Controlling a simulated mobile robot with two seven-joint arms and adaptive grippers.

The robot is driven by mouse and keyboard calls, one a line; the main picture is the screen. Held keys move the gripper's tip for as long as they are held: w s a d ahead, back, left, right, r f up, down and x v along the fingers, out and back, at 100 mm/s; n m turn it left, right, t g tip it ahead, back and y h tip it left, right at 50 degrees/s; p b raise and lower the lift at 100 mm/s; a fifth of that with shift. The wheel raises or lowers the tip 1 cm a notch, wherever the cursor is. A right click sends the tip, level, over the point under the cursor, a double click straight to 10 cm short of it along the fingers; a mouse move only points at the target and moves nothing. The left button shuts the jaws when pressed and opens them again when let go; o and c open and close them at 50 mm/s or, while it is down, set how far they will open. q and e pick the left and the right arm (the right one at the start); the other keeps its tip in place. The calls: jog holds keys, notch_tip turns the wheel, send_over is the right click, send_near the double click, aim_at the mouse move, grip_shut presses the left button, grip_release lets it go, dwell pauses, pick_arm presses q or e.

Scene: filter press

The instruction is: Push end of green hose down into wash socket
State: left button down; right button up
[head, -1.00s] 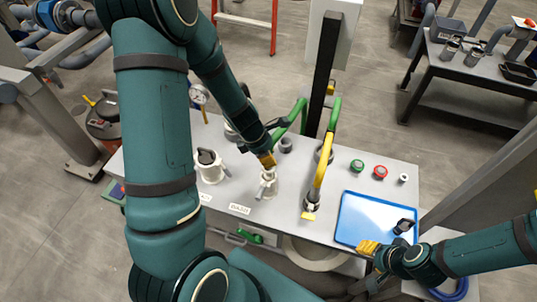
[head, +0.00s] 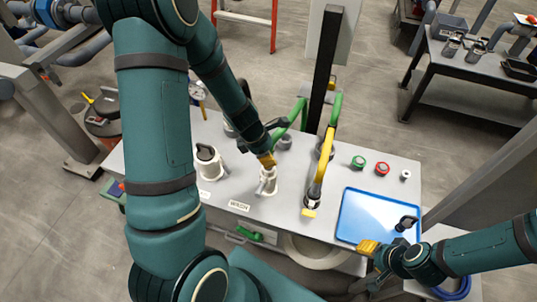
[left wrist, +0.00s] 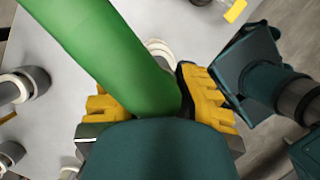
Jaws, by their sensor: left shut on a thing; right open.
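The green hose (head: 294,116) runs from the black post's side down to my left gripper (head: 266,160). In the left wrist view the green hose (left wrist: 105,55) lies between the yellow fingers of my left gripper (left wrist: 155,100), which is shut on it. The white wash socket (head: 267,184) stands upright just below the fingers, behind the WASH label (head: 239,206). The hose's end is hidden by the gripper, so I cannot tell how deep it sits. My right gripper (head: 369,247) is open and empty by the blue tray's front edge.
Green (head: 358,162) and red (head: 382,168) caps lie on the table. The blue tray (head: 365,215) holds a black fitting (head: 406,223).

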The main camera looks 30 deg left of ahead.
pick_arm(q)
jog(key=shift+f+b, duration=0.55)
jog(key=shift+f, duration=0.15)
jog(key=c, duration=0.9)
grip_release()
jog(key=shift+r, duration=0.1)
jog(key=shift+o, duration=0.2)
jog(key=v, duration=1.2)
jog(key=shift+s, duration=0.1)
